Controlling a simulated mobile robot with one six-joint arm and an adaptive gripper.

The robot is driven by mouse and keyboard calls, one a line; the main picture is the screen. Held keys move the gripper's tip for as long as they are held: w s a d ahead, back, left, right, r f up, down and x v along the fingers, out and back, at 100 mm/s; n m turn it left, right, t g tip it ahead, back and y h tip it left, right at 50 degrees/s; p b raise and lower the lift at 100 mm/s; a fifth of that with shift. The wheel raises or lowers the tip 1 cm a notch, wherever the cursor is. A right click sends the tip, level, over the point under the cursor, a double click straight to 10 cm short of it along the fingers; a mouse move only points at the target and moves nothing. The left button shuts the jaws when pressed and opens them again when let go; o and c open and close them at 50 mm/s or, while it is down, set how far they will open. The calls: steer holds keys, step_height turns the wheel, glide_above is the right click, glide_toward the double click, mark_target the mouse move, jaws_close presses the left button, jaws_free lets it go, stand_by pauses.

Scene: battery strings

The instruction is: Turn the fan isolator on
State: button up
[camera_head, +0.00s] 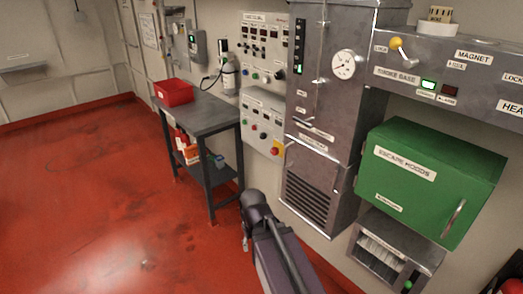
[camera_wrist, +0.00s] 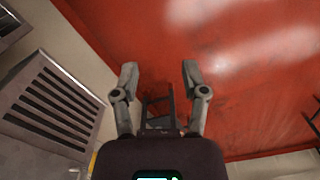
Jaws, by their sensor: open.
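No label that I can read names the fan isolator, so I cannot tell for certain which control it is. A red-and-yellow rotary switch (camera_head: 277,147) sits at the lower right of the lower white wall panel (camera_head: 258,118); its setting is too small to read. My gripper (camera_wrist: 160,78) is open and empty, its two fingers spread over the red floor in the wrist view. In the head view my gripper (camera_head: 246,240) is low, in front of the grey louvred cabinet and well below the panels, touching nothing.
A grey table (camera_head: 208,113) with a red bin (camera_head: 173,92) stands left of the panels. The grey louvred cabinet (camera_head: 312,203) is right of them. A green escape hoods box (camera_head: 425,185) juts out further right. The red floor at left is clear.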

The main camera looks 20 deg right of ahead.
steer(key=shift+w+a, duration=0.3)
steer(key=shift+a, duration=0.1)
steer(key=shift+a, duration=0.1)
